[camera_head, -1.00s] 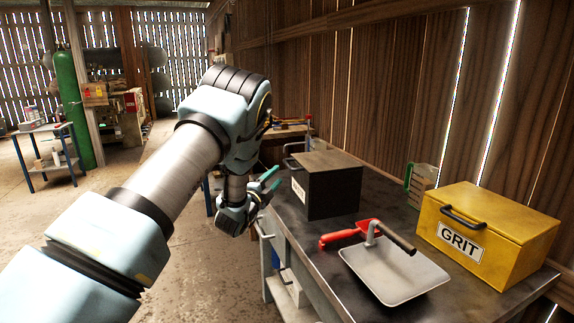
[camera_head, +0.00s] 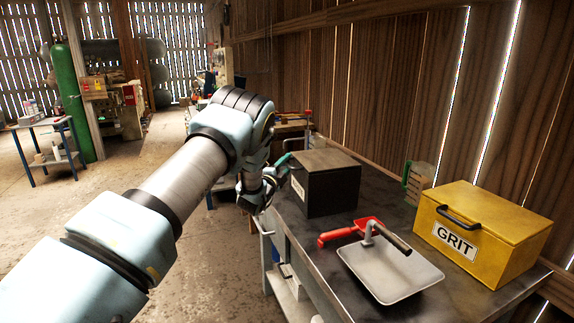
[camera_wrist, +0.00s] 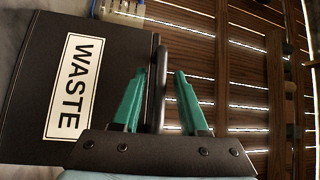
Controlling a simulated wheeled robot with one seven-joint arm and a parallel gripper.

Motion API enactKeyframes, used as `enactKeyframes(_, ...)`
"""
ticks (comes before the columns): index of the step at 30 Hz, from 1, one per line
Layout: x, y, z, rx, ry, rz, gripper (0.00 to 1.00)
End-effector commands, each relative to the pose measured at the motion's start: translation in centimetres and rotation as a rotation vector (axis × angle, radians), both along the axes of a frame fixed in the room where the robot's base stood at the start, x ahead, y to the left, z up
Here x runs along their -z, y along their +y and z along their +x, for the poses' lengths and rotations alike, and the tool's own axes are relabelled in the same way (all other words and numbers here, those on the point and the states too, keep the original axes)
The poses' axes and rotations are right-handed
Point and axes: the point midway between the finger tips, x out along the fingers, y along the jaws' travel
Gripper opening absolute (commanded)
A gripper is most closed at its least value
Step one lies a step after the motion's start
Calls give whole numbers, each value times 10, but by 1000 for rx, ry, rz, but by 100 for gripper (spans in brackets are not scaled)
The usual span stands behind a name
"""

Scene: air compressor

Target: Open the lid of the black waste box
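The black waste box (camera_head: 332,193) stands on the dark bench with its lid down. Its WASTE label (camera_wrist: 74,88) shows in the wrist view. The lid's dark bar handle (camera_wrist: 158,100) passes between the two green fingers of my gripper (camera_wrist: 160,72), nearer the left finger. The fingers are apart, with a clear gap on the right side of the bar. In the head view my gripper (camera_head: 284,160) is at the box's left upper edge, and my wrist and fingers largely hide the handle there.
A grey dustpan (camera_head: 390,272) with a red-handled brush (camera_head: 345,234) lies in front of the box. A yellow GRIT box (camera_head: 487,232) stands at the right. A green-handled container (camera_head: 418,182) is near the wooden wall. Open floor lies left of the bench (camera_head: 310,260).

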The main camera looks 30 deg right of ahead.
Motion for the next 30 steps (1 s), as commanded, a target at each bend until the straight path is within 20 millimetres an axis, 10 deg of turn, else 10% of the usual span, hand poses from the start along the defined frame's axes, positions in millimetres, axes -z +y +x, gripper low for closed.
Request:
enactKeyframes(11, 0, 0, 0, 0, 0, 0, 0)
enactKeyframes(30, 0, 0, 0, 0, 0, 0, 0)
